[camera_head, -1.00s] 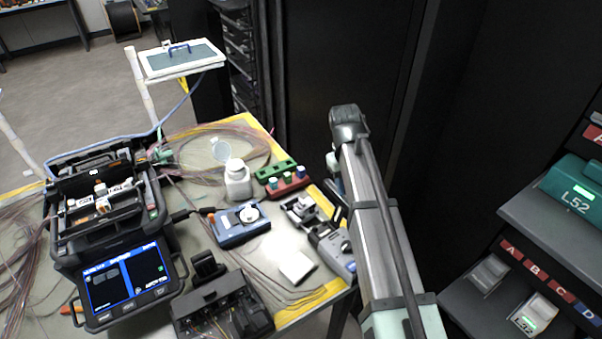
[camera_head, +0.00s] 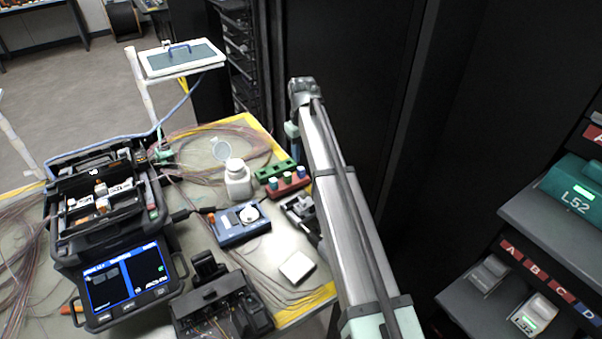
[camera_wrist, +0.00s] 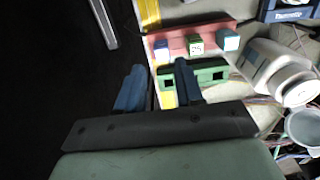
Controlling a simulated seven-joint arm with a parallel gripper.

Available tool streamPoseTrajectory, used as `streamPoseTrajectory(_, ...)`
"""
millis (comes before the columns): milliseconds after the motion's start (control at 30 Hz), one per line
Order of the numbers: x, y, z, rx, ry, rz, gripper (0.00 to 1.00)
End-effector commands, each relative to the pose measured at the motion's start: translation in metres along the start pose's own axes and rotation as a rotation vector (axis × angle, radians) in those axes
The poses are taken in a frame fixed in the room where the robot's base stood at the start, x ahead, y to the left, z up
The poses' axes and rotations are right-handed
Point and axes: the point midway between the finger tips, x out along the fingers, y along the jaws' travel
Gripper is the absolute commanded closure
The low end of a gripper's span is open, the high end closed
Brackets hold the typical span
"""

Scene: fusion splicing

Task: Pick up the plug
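Three small plugs stand in a red block (camera_head: 293,191): a blue one (camera_head: 273,183), a green-topped one (camera_head: 287,178) and a pale one (camera_head: 300,172). In the wrist view the red block (camera_wrist: 178,37) holds a blue plug (camera_wrist: 161,50), one with a white marked face (camera_wrist: 196,44) and a light blue one (camera_wrist: 229,41). A green block (camera_wrist: 211,74) with square openings lies nearer my gripper (camera_wrist: 160,78). My gripper is open, with nothing between its blue fingers. The right finger overlaps the green block in the picture. In the head view my arm hides the fingertips.
A white bottle (camera_head: 238,182) stands left of the blocks, with a blue device (camera_head: 241,223) in front. The splicer (camera_head: 110,215) fills the table's left. The table's yellow edge (camera_head: 262,127) borders a dark cabinet. Loose fibres lie behind the bottle.

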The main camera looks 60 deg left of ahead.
Motion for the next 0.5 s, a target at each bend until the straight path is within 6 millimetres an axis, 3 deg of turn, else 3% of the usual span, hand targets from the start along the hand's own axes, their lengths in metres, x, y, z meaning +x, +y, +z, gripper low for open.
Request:
streamPoseTrajectory(100, 0.018, 0.0, 0.0, 0.0, 0.0, 0.0, 0.64)
streamPoseTrajectory(500, 0.046, -0.002, -0.003, 0.0, 0.0, 0.0, 0.64)
